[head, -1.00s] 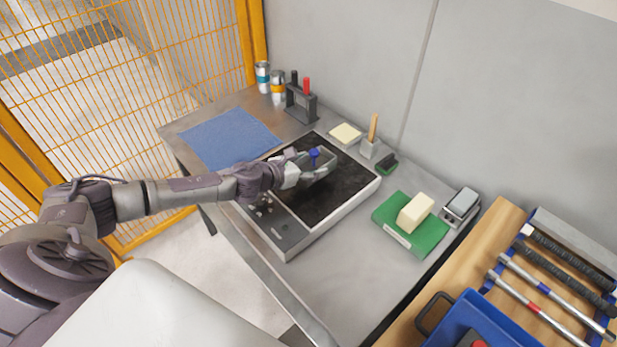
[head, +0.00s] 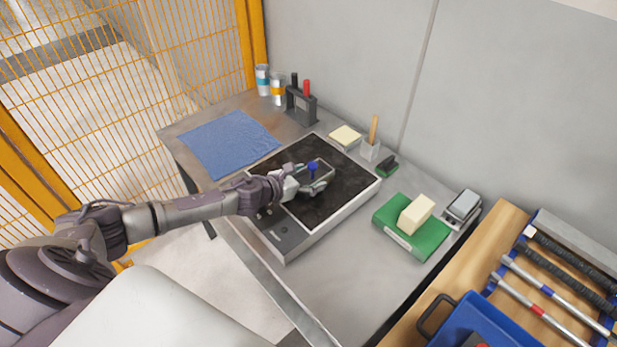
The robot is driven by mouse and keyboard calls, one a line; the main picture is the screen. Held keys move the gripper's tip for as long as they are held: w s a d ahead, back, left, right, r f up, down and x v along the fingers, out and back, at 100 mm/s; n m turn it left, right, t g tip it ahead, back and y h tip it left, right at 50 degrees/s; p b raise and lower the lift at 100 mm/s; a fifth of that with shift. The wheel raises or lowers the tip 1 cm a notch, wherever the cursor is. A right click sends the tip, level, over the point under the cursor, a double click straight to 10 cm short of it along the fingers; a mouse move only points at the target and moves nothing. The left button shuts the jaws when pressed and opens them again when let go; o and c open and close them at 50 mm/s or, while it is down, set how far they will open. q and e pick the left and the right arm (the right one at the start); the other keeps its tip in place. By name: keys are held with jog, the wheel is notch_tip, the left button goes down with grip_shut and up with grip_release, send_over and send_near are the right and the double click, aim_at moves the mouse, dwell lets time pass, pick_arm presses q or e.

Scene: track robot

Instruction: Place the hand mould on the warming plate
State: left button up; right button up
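The hand mould (head: 321,171) is a small grey block with a blue knob on top. It is over the middle of the warming plate (head: 345,188), which has a dark top, a pale rim and a grey control strip at its near left side. My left gripper (head: 309,178) reaches in from the left, with its fingers around the mould, and looks shut on it. The mould is very low over the dark top, and I cannot tell whether it touches. The fingers partly hide the mould. My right gripper is not in view.
A blue cloth (head: 228,142) lies left of the plate. Cans (head: 277,90) and a tool holder (head: 301,104) stand behind. A green pad (head: 411,228) bears a cream block (head: 416,214) at right. A blue bin (head: 480,318) is at the lower right.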

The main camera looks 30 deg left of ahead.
pick_arm(q)
jog(key=shift+o, duration=0.7)
jog(key=shift+r, duration=0.1)
jog(key=b+v, duration=0.1)
jog(key=v, duration=0.3)
jog(key=b+v, duration=0.1)
jog(key=v, duration=0.4)
jog(key=shift+s+a, duration=0.15)
jog(key=shift+s, duration=0.2)
jog(key=shift+s+a+r, duration=0.25)
jog(key=shift+s, duration=0.3)
jog(key=shift+s+a+r+b, duration=0.1)
jog(key=shift+s+r+b, duration=0.2)
jog(key=shift+s+r, duration=0.1)
jog(key=shift+f, duration=0.15)
